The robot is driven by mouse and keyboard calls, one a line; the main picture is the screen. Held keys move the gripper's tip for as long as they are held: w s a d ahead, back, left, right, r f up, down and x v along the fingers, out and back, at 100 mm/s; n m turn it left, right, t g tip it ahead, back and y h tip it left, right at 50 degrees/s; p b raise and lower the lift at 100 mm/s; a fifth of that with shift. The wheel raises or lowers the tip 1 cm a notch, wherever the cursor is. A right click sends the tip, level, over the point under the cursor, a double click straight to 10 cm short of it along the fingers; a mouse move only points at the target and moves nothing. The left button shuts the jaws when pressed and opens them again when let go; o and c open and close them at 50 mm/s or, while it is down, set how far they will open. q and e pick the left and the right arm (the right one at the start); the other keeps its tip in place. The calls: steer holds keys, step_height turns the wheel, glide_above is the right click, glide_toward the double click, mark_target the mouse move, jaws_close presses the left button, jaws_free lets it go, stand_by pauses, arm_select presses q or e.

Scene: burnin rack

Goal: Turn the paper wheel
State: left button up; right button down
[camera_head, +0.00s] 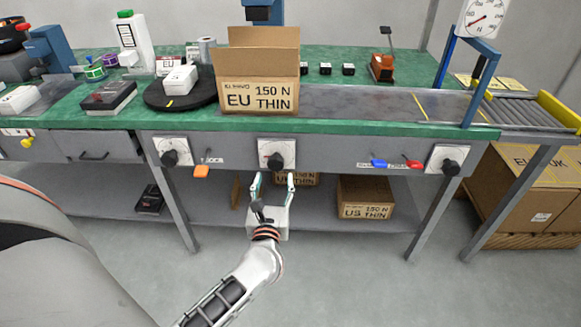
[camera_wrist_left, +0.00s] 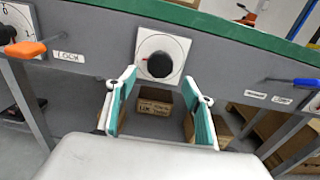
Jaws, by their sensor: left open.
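Three round black knobs on white square plates sit along the grey front panel of the bench: the left knob (camera_head: 172,157), the middle knob (camera_head: 275,160) and the right knob (camera_head: 449,166). I cannot read which one is labelled as the paper wheel. My left gripper (camera_head: 275,181) is open and empty, just below and in front of the middle knob. In the left wrist view the middle knob (camera_wrist_left: 158,64) lies straight ahead, slightly above and between the two green-padded fingers (camera_wrist_left: 161,90), with nothing touching it. My right gripper is not in view.
An orange lever (camera_head: 201,171) is left of the middle knob; a blue lever (camera_head: 379,163) and a red lever (camera_head: 414,164) are right. An open EU carton (camera_head: 257,96) stands on the green bench above. Small cartons (camera_head: 365,196) sit on the lower shelf.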

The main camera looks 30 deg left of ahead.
mark_target(275, 166)
arm_select(q)
steer(key=x, duration=0.7)
steer(key=shift+w+a+r, duration=0.1)
steer(key=shift+w+a, duration=0.05)
steer(key=shift+w, duration=0.05)
steer(key=c, duration=1.1)
